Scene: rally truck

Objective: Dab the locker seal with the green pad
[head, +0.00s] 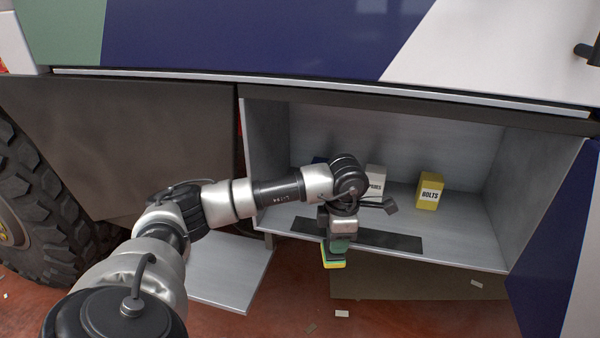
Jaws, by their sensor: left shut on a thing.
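My left gripper (338,240) points down at the front edge of the open locker (470,235). It is shut on a small block-like pad (333,264) with green and yellow layers. The pad hangs below the fingers, in front of the locker's lower edge in the picture; I cannot tell whether it touches anything. A flat dark strip (390,240) lies along the front of the locker floor, partly hidden by my gripper. I cannot tell whether this strip is the seal. My right gripper is not in view.
A yellow box marked BOLTS (430,192) and a partly hidden white box (376,180) stand inside the locker. A grey plate (225,270) juts out at lower left. A large tyre (45,200) is at far left. The locker's right side is clear.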

